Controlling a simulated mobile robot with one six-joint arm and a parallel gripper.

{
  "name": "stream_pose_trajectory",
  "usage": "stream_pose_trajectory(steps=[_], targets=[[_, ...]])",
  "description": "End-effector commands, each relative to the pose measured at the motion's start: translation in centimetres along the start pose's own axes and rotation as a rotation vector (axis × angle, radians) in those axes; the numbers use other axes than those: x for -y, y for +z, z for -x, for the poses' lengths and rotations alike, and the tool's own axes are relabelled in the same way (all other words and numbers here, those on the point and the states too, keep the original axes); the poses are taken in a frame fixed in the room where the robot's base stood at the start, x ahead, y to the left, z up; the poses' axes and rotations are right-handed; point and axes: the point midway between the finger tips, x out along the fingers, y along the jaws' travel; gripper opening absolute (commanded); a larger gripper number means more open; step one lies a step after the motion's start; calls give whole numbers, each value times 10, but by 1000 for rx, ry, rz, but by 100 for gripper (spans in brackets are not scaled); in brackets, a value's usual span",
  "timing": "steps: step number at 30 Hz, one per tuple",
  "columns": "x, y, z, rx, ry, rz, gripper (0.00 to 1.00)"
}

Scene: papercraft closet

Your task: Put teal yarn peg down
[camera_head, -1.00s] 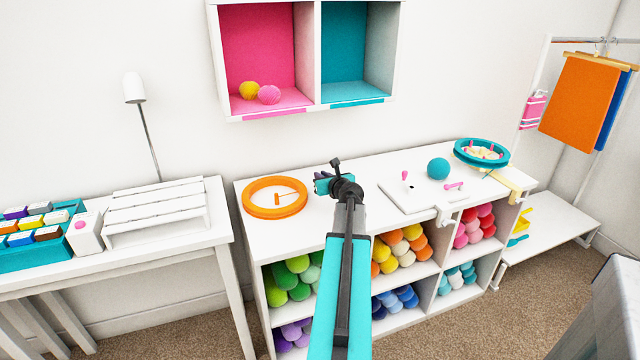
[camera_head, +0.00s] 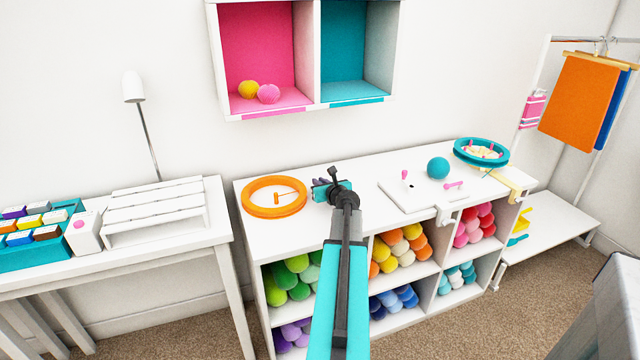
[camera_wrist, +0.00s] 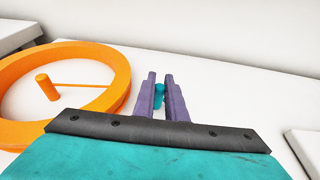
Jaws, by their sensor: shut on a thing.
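My gripper (camera_head: 321,186) is low over the white shelf top, just right of the orange ring. In the wrist view its two purple fingers (camera_wrist: 160,98) are shut on the teal yarn peg (camera_wrist: 159,90), a small teal piece between them. Most of the peg is hidden by the fingers. I cannot tell whether it touches the shelf top (camera_head: 372,172). In the head view the peg cannot be made out clearly from the teal wrist.
The orange ring (camera_head: 249,197) with a small orange peg stands close left; it also shows in the wrist view (camera_wrist: 118,75). The shelf top behind my gripper is clear.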

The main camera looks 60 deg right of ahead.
Motion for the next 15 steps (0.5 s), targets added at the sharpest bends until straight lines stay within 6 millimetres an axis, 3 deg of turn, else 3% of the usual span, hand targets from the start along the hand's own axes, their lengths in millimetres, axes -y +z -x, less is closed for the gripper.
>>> stream_pose_trajectory(steps=[7,8,10,15], targets=[[0,-3,-1,0,1,0,0],[-1,-2,-1,0,1,0,15],[-1,-2,-1,0,1,0,26],[-1,-2,-1,0,1,0,30]])
